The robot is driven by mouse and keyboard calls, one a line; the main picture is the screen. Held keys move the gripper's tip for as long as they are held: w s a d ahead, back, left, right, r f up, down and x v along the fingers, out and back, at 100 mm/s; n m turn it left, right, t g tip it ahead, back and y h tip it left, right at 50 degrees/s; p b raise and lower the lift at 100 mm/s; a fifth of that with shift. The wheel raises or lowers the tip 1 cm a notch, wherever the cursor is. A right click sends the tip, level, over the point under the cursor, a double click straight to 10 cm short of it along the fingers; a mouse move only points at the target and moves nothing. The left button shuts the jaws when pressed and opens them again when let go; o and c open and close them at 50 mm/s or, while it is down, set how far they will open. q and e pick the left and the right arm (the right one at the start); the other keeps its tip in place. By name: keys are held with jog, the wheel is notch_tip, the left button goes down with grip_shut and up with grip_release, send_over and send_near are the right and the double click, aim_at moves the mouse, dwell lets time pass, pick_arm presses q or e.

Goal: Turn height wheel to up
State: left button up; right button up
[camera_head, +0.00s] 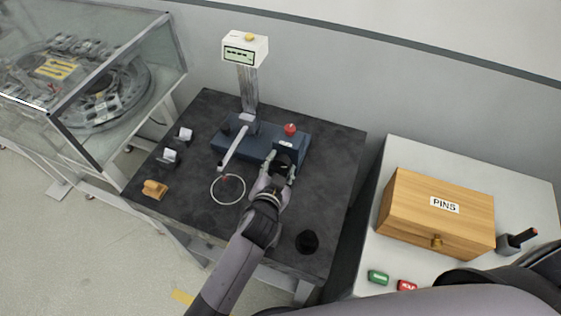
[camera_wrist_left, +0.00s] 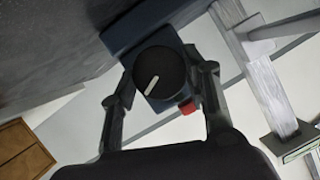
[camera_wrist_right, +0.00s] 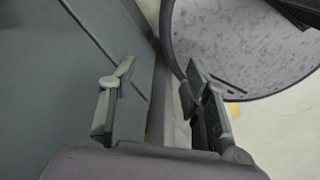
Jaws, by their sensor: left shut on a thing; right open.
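The height wheel is a round black knob (camera_wrist_left: 158,62) with a white pointer line, on the front of the blue base (camera_head: 244,145) of the gauge. In the left wrist view the pointer is tilted from lower left to upper right. My left gripper (camera_head: 281,168) is at the right end of that base; in the left wrist view its fingers (camera_wrist_left: 165,85) are shut on the knob from both sides. In the head view the gripper mostly hides the knob. My right gripper (camera_wrist_right: 158,78) is open and empty in the right wrist view, away from the gauge.
The gauge has an upright column (camera_head: 248,90), a display (camera_head: 243,52) and a red button (camera_head: 290,129). A white ring (camera_head: 228,189) lies on the dark table (camera_head: 330,180). A wooden PINS box (camera_head: 436,218) stands on the right table. A glass-walled machine (camera_head: 90,80) is at left.

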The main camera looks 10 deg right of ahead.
pick_arm(q)
jog(key=n+g+h+p, duration=0.1)
jog(key=n+p, duration=0.1)
jog(key=shift+w+a+r+p, duration=0.1)
jog(key=shift+a+r+p, duration=0.05)
jog(key=shift+p, duration=0.15)
jog(key=shift+a+n+g+h, duration=0.1)
jog(key=shift+n+g+h, duration=0.4)
jog(key=shift+n+h, duration=0.5)
jog(key=shift+w+a+f+n+g+h+b, duration=0.15)
jog(key=shift+f+n+h+b, duration=0.1)
jog(key=shift+n, duration=0.25)
jog(key=shift+s+d+f+n+g+h+b, duration=0.15)
jog(key=shift+n+h, duration=0.1)
jog(key=shift+n, duration=0.25)
jog(key=n+h+b, duration=0.1)
jog(key=n+b, duration=0.1)
jog(key=b, duration=0.1)
jog(key=shift+w+a, duration=0.15)
jog(key=shift+n+h+b, duration=0.3)
jog(key=shift+n, duration=0.1)
jog(key=shift+r, duration=0.1)
jog(key=o, duration=1.2)
